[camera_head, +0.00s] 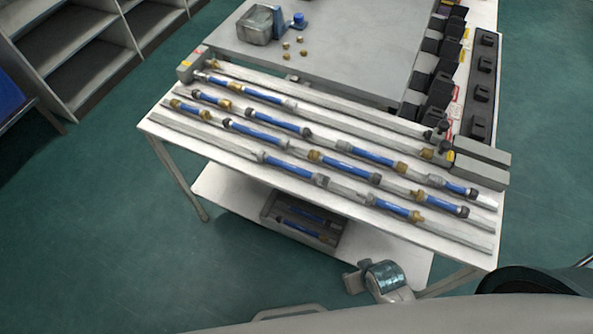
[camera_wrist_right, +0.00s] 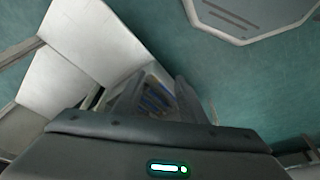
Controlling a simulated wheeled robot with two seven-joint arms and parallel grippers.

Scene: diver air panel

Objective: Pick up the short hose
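Several blue hoses with brass or dark end fittings lie in the channels of a rack on the table; one is a front-row hose (camera_head: 290,167). Another shorter-looking front-row hose (camera_head: 394,208) lies at the right. More blue hoses (camera_head: 305,222) lie in a dark bin (camera_head: 270,206) on the lower shelf; they also show in the right wrist view (camera_wrist_right: 155,99). I cannot tell which one is the short hose. My right gripper (camera_head: 354,279) is right of and nearer than the bin; in its wrist view (camera_wrist_right: 157,90) the fingers are apart and empty. My left gripper is not in view.
The lower shelf (camera_head: 225,190) lies under the tabletop edge. Grey shelving (camera_head: 75,50) stands at left.

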